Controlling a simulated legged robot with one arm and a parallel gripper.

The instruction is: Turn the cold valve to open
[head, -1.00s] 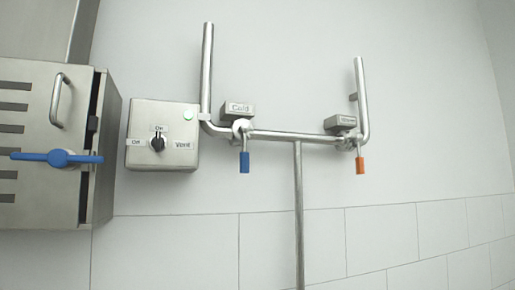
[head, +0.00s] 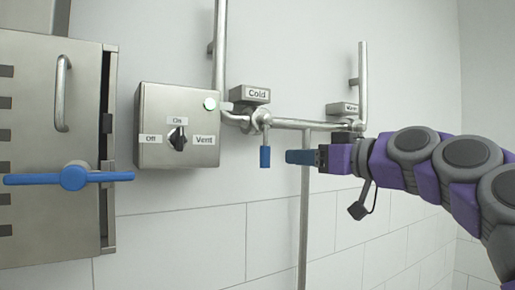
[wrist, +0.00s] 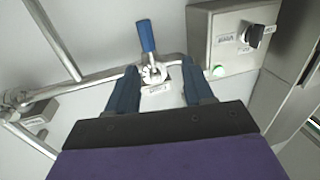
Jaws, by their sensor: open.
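The cold valve's blue handle (head: 265,156) hangs straight down from the pipe, below the grey block (head: 249,94) labelled "Cold". In the wrist view the same blue handle (wrist: 147,37) shows ahead, in line with the gap between my fingers. My gripper (head: 291,157) is just right of the handle in the head view, at about its height, with a visible gap between them. In the wrist view my gripper (wrist: 161,82) has its two blue fingers spread with nothing held. The orange handle of the other valve is hidden behind my arm in the head view.
A steel switch box (head: 178,126) labelled On, Off and Vent is left of the valve. A steel cabinet (head: 50,225) with a blue lever (head: 73,178) is at the far left. A vertical pipe (head: 304,215) runs down behind my gripper. The wall below is clear.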

